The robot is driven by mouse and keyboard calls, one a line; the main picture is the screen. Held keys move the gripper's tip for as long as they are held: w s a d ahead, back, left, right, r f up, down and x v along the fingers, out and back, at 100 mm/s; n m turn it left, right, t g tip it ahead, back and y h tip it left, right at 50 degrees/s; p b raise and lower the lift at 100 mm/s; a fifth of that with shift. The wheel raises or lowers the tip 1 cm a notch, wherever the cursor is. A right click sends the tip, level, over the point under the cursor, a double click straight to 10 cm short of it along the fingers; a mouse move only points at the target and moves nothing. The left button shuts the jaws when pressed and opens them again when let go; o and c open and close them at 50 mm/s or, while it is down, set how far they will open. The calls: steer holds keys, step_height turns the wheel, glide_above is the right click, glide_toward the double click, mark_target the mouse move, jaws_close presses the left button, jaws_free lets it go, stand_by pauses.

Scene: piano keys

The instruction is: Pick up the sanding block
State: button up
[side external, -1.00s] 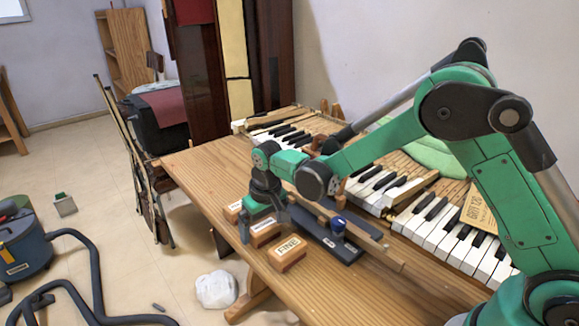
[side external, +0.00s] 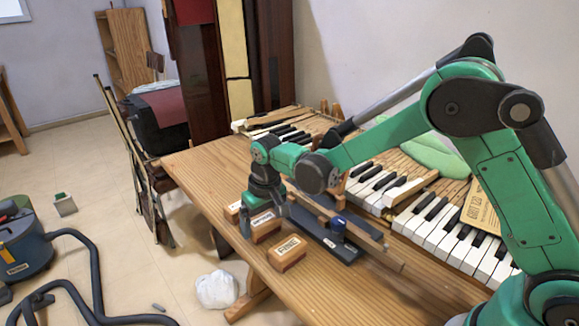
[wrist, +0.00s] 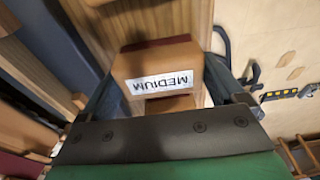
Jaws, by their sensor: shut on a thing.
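A wooden sanding block marked MEDIUM (side external: 267,230) is between the fingers of my gripper (side external: 262,216) near the table's left edge. In the wrist view the MEDIUM block (wrist: 158,66) shows its white label upside down, with a dark red layer along its far edge. My gripper (wrist: 160,86) is shut on it, one finger on each side. The block appears to be slightly above the table. A block marked FINE (side external: 287,254) lies on the table in front of it. A third block (side external: 233,211) is behind, its label unreadable.
Piano keys (side external: 440,225) fill the table's far side. Bare table (side external: 345,285) lies in front. The floor is beyond the left edge.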

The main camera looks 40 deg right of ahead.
mark_target(263, 219)
step_height(263, 219, up, 19)
steer(key=shift+f, duration=0.2)
